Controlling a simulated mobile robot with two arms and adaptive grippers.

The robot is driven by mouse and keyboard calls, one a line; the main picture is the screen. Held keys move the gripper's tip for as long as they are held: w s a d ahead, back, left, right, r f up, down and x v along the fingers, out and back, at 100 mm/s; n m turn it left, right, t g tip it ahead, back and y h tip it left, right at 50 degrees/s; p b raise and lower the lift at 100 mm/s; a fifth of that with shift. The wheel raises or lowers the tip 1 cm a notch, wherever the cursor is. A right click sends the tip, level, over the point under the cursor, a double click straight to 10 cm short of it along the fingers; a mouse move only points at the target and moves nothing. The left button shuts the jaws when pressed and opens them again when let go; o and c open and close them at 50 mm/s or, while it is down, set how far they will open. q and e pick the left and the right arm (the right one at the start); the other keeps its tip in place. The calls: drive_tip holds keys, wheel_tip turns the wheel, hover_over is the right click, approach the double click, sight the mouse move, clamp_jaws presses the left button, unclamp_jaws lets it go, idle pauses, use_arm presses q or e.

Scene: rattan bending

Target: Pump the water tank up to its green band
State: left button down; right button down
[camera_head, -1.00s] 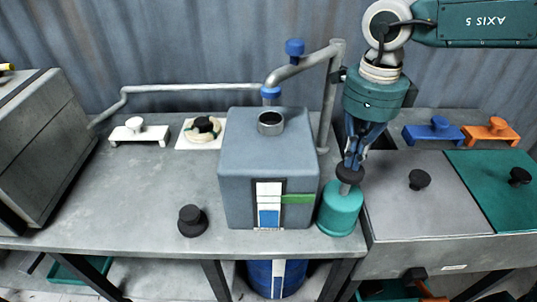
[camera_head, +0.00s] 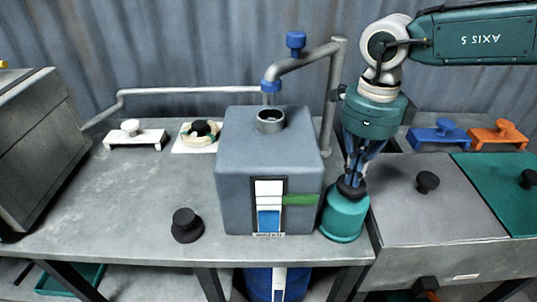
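The grey water tank (camera_head: 237,185) stands mid-table with a round open neck on top. Its front gauge (camera_head: 268,220) shows blue in the lower part, with white above. The green band (camera_head: 300,199) is beside the gauge, and the top of the blue is a little below it. The teal pump (camera_head: 344,219) stands against the tank's right side. My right gripper (camera_head: 353,179) points down with its fingers closed around the pump's black knob (camera_head: 351,188), which sits low, close to the teal body. My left gripper is not in view.
A grey pipe (camera_head: 337,100) with a blue valve (camera_head: 296,41) rises behind the tank. A loose black knob (camera_head: 187,225) is on the table at left. Grey (camera_head: 415,205) and teal (camera_head: 500,180) lids lie to the right. The left tabletop is mostly clear.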

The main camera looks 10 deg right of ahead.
wheel_tip(320, 180, up, 6)
drive_tip(key=p, duration=0.3)
drive_tip(key=shift+r, duration=0.15)
idle(0.6)
